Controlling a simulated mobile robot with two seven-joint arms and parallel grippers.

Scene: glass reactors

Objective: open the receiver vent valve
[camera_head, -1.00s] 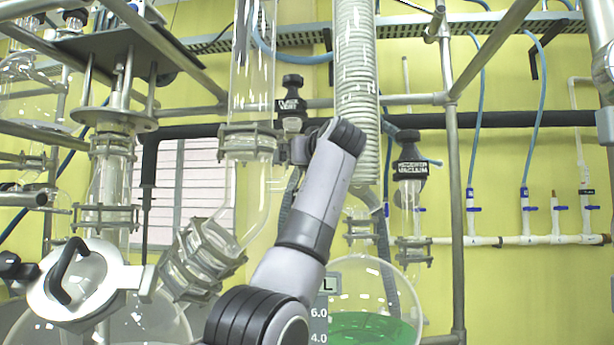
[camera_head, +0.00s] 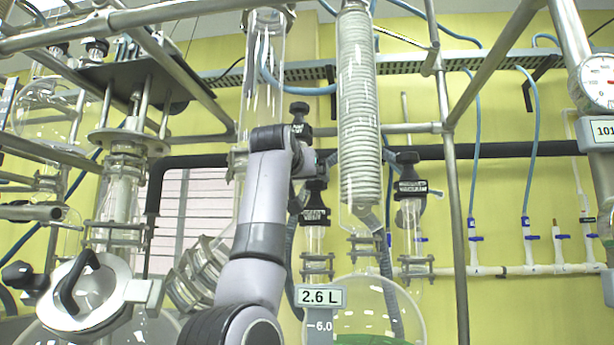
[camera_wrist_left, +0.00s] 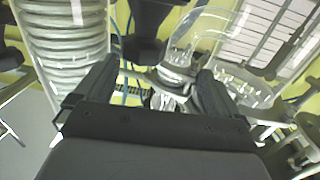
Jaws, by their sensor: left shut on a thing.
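In the head view, a black-knobbed valve (camera_head: 315,207) with a small dark label stands on the left neck of the round receiver flask (camera_head: 375,310). A similar black valve (camera_head: 299,116) shows higher, and another (camera_head: 410,187) stands on the right neck. The labels are too small to read surely. My left gripper (camera_head: 306,157) is between the upper valve and the left-neck valve, its fingers mostly hidden. In the left wrist view, a black valve knob (camera_wrist_left: 146,45) sits between my gripper's fingers (camera_wrist_left: 152,72); which valve is unclear. My right gripper is not in view.
The coiled condenser (camera_head: 360,120) stands close to the right of my left gripper. Bent glass tubing with clamps (camera_head: 200,268) is to the left of my arm. A metal frame post (camera_head: 457,220) stands farther right. Clear room is tight around the glass.

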